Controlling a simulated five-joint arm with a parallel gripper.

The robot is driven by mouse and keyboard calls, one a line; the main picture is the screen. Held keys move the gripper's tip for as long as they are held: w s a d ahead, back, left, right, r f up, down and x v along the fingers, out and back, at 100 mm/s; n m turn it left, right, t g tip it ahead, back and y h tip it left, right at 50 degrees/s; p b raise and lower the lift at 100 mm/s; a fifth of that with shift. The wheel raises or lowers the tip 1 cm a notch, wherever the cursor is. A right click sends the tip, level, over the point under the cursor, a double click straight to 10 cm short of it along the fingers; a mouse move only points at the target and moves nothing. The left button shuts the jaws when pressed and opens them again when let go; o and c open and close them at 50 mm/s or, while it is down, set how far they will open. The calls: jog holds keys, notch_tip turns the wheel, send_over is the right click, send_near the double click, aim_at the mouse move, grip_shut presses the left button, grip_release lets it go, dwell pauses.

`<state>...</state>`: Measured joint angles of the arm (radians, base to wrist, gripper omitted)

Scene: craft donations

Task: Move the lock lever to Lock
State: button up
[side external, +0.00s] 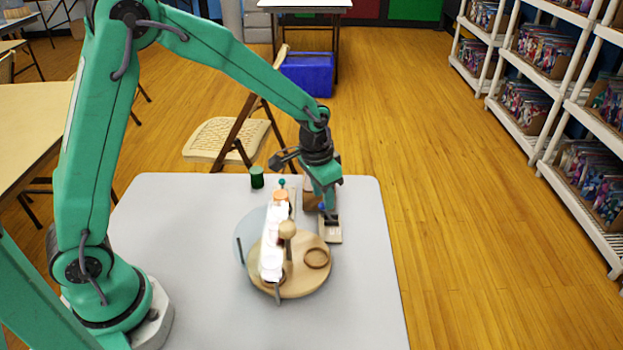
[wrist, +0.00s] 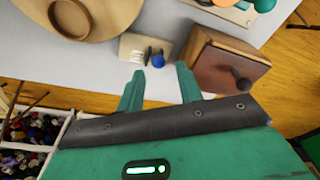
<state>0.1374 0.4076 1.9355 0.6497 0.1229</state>
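The lock lever appears to be the blue-knobbed lever (wrist: 158,61) on a small cream plate (wrist: 132,46); the plate also shows in the side external view (side external: 331,235), at the right of the table. Any Lock marking is too small to read. My gripper (wrist: 160,69) is open, with its two green fingers apart. In the wrist view the blue knob shows between and just beyond the fingertips, and no grip on it is visible. In the side external view my gripper (side external: 328,211) points down over the plate and partly hides the lever.
A brown wooden box (wrist: 225,68) with a dark knob stands close beside the plate. A green cup (side external: 257,178) stands behind. The table's front right is clear.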

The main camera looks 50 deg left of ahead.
jog(key=shift+r, duration=1.9)
jog(key=shift+c, duration=0.3)
